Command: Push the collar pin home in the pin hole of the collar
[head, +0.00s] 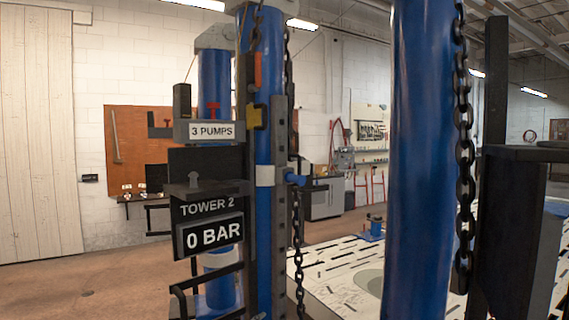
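A light grey band that looks like the collar (265,175) wraps around the blue column (268,230) of the tower marked "TOWER 2". A short blue piece (294,179) sticks out from the band's right side. I cannot tell whether it is the collar pin, or how deep it sits. No pin hole can be made out. Neither of my grippers shows in the head view.
Chains hang beside the tower and down a large near blue post (420,160). Signs read "3 PUMPS" (210,131) and "0 BAR" (213,234). A dark upright (492,150) stands right. A slotted pale platform (340,275) lies behind. Open floor (80,285) is at left.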

